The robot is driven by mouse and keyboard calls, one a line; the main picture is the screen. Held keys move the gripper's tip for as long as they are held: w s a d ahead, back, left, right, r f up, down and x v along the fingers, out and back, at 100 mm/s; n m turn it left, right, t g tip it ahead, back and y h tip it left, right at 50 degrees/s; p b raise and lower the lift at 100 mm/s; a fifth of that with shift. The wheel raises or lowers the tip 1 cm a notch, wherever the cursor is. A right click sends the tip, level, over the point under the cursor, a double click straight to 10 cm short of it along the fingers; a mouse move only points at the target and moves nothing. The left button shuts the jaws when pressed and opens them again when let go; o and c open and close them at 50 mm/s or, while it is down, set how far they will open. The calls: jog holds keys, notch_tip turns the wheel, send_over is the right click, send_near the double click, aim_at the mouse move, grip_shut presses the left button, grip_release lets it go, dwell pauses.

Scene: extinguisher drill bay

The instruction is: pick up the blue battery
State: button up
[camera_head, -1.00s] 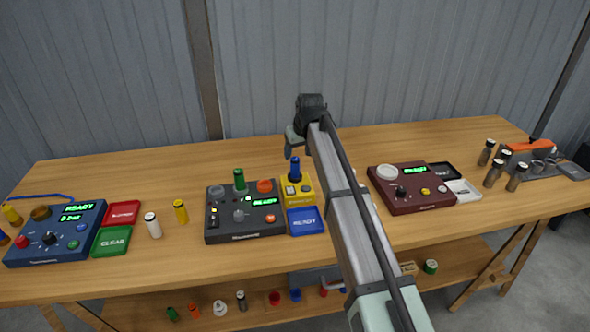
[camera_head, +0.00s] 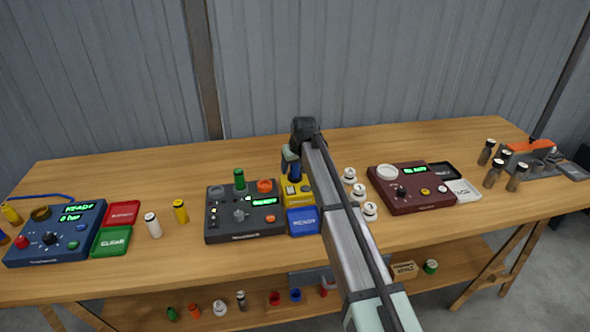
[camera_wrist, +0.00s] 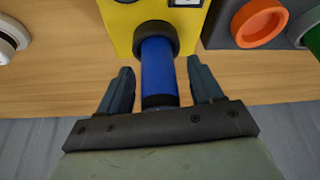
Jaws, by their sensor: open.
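The blue battery (camera_wrist: 158,70) stands upright in a dark ring on the yellow box (camera_wrist: 120,28) in the wrist view. In the head view the battery (camera_head: 295,172) shows beside my arm, on the yellow box (camera_head: 290,196), which my arm partly covers. My gripper (camera_wrist: 158,82) is open, with one finger on each side of the battery and a visible gap at both fingers. In the head view my gripper (camera_head: 289,160) is at the battery's upper part, mostly hidden behind my wrist.
A dark control panel (camera_head: 218,229) with a green cylinder (camera_head: 239,179) and an orange knob (camera_head: 265,186) stands just left of the yellow box. A blue READY tray (camera_head: 303,222) lies in front. Several white-topped cylinders (camera_head: 359,191) and a maroon panel (camera_head: 410,206) are to the right.

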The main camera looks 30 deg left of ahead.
jog(key=c, duration=1.1)
